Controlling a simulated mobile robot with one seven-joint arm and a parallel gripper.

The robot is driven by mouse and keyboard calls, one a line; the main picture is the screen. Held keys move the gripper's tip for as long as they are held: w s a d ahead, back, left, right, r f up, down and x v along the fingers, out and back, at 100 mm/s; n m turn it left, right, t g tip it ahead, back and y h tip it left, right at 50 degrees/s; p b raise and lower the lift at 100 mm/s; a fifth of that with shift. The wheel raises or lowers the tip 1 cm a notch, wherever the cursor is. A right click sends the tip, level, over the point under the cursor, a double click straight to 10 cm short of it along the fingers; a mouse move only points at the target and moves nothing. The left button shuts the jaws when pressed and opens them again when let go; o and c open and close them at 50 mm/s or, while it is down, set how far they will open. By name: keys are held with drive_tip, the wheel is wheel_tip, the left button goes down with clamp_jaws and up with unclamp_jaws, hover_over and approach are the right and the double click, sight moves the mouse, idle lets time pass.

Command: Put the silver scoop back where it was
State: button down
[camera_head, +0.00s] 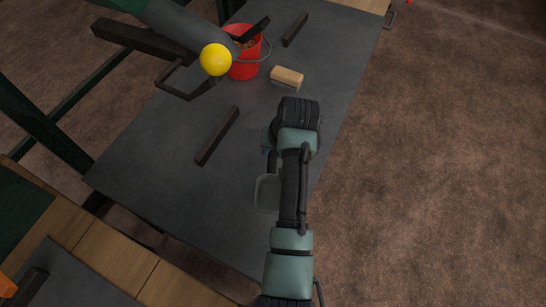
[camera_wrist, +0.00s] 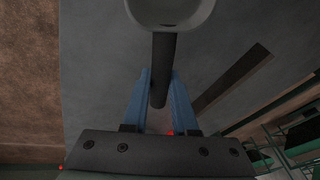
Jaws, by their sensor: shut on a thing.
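The silver scoop (camera_head: 267,194) is above the dark grey table, beside my forearm in the head view. Its grey bowl (camera_wrist: 170,10) is at the top edge of the wrist view, partly cut off. Its dark handle (camera_wrist: 163,55) runs down between the two blue fingers of my gripper (camera_wrist: 160,78). My gripper is shut on this handle. In the head view, my gripper (camera_head: 268,150) is mostly hidden by my wrist, with only a bit of blue showing. I cannot tell the exact gap between scoop and table.
A red bucket (camera_head: 243,66) with brown contents stands at the back of the table (camera_head: 170,165). A brush with a wooden block (camera_head: 287,75) lies near it. Dark bars (camera_head: 217,136) lie on the table. The table's front left is clear.

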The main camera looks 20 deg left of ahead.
sight(273, 158)
drive_tip(key=shift+f+b, duration=0.3)
drive_tip(key=shift+f, duration=1.15)
drive_tip(key=shift+f, duration=0.1)
drive_tip(key=c, duration=0.7)
unclamp_jaws()
drive_tip(key=p+v, duration=0.3)
drive_tip(key=v, duration=0.9)
